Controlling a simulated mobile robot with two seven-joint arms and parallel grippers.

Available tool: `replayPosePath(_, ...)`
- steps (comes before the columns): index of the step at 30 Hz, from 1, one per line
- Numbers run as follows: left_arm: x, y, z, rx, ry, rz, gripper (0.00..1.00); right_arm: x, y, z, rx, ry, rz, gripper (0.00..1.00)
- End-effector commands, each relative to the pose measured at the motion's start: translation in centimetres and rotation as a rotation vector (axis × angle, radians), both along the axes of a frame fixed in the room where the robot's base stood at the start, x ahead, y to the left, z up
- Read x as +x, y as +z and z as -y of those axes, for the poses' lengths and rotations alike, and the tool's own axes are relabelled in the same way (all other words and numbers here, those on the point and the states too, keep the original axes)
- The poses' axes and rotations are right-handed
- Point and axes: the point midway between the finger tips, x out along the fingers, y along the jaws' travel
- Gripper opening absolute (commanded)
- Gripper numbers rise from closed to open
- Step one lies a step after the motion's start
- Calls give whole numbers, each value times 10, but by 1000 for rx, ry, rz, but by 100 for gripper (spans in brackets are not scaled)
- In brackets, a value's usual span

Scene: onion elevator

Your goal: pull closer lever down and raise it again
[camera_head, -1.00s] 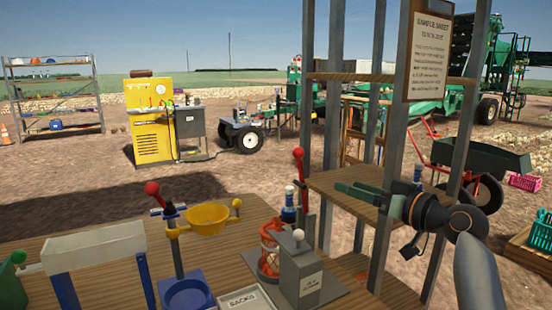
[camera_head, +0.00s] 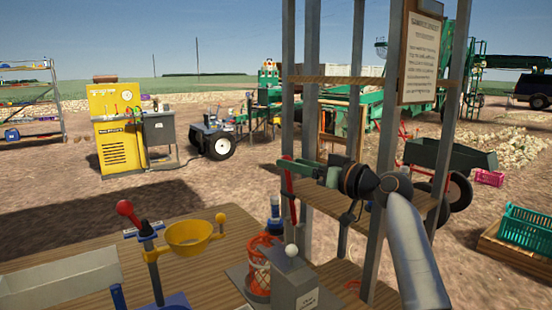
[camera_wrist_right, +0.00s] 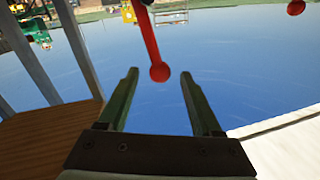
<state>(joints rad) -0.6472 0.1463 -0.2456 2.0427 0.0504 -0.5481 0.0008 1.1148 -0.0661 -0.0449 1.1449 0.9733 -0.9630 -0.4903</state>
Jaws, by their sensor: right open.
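A red ball-topped lever (camera_head: 289,190) stands upright by the shelf frame, partly hidden by my right gripper (camera_head: 297,168). In the right wrist view, the red lever (camera_wrist_right: 150,40) shows with its ball centred between the tips of my open right gripper (camera_wrist_right: 158,76). The fingers are apart from it, and nothing is held. A second red-knobbed lever (camera_head: 126,209) stands at the left beside a yellow bowl (camera_head: 190,236); another red knob (camera_wrist_right: 296,7) shows at the wrist view's top right. My left gripper is not in view.
The metal posts (camera_head: 385,110) and wooden shelf (camera_head: 325,197) stand close around my right arm. A grey box with a white knob (camera_head: 294,286) and an orange mesh basket (camera_head: 258,268) sit on the wooden table (camera_head: 60,257) below.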

Motion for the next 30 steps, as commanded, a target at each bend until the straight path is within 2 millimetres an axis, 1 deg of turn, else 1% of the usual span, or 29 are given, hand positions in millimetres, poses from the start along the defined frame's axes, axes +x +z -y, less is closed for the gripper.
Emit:
replayPosePath(3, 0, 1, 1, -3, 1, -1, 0, 11, 1, -14, 1, 1, -3, 66)
replayPosePath(12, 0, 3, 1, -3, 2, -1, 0, 33, 1, -36, 1, 1, -1, 66)
replayPosePath(19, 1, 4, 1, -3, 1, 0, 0, 42, 0, -45, 1, 0, 0, 66)
replayPosePath(30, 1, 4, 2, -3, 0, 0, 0, 43, 0, -47, 1, 0, -1, 66)
